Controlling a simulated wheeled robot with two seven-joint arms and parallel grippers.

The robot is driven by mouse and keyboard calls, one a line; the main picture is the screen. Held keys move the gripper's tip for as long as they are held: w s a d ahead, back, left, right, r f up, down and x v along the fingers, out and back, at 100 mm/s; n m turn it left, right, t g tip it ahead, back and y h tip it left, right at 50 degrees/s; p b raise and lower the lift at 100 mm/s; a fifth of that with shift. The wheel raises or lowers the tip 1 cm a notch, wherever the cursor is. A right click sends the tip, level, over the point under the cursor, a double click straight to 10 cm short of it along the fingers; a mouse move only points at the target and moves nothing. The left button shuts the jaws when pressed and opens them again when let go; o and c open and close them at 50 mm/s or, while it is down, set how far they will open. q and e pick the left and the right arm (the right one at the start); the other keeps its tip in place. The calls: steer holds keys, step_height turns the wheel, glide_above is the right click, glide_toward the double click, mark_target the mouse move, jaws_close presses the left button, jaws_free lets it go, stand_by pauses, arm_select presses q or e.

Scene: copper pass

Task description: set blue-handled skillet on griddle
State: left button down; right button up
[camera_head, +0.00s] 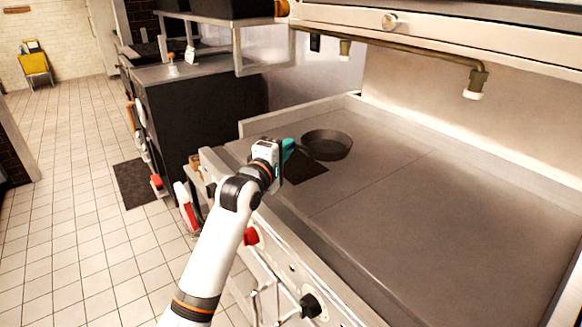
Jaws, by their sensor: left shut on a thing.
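The skillet (327,145) is a dark round pan at the back left of the griddle (400,215), a wide flat grey metal plate. Its blue-teal handle (288,149) points toward the front left edge. My left gripper (277,158) is shut on that handle, and its fingers partly hide it. A dark shadow lies on the plate below the handle. I cannot tell whether the pan's base touches the plate. My right gripper is not in view.
A raised rim (430,127) runs behind the griddle. A pipe with a nozzle (474,85) hangs above it. Red and black knobs (311,305) line the front. A dark cabinet (205,110) stands to the left. Most of the plate is clear.

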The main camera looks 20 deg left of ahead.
arm_select(q)
steer(key=shift+f, duration=2.3)
steer(key=shift+f, duration=0.15)
steer(key=c, duration=1.4)
jaws_free()
steer(key=shift+f, duration=0.1)
steer(key=shift+s, duration=0.15)
steer(key=s+a, duration=0.2)
steer(key=s, duration=0.9)
steer(key=shift+s, duration=0.35)
